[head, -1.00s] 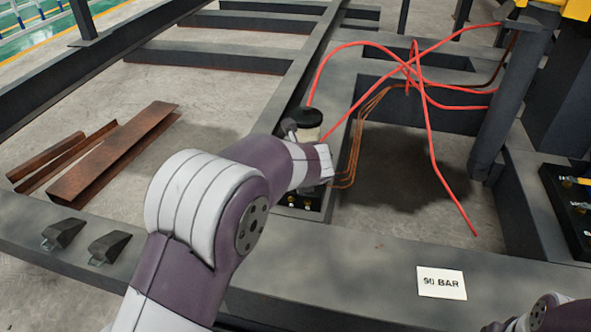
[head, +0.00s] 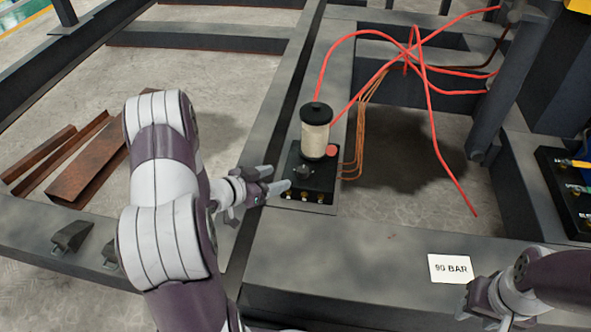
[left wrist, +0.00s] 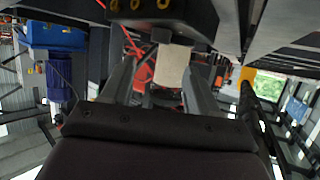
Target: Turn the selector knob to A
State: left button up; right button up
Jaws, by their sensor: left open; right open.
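The selector knob (head: 303,171) is a small dark knob on top of a black control box (head: 325,188). The lettering around it is too small to read, so I cannot tell its setting. My left gripper (head: 279,178) is open, just left of the knob, with its fingers pointing right towards it. I see no clear contact. My right gripper (head: 470,303) is open and empty at the lower right, partly cut off.
A cream cylinder with a black cap (head: 315,130) stands behind the knob, beside a red button (head: 332,151). A 90 BAR card (head: 451,269) lies on the front beam.

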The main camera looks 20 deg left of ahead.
aim_at(301, 171)
pick_arm(q)
jog(key=b+x, duration=0.1)
jog(key=x, duration=0.2)
jog(key=b+x, duration=0.2)
jog(key=x, duration=0.1)
jog(key=b+x, duration=0.2)
jog(key=x, duration=0.1)
jog(key=shift+w+f, duration=0.1)
jog(key=shift+f, duration=0.25)
jog(key=shift+w+d, duration=0.15)
jog(key=shift+w, duration=0.15)
jog(key=c, duration=1)
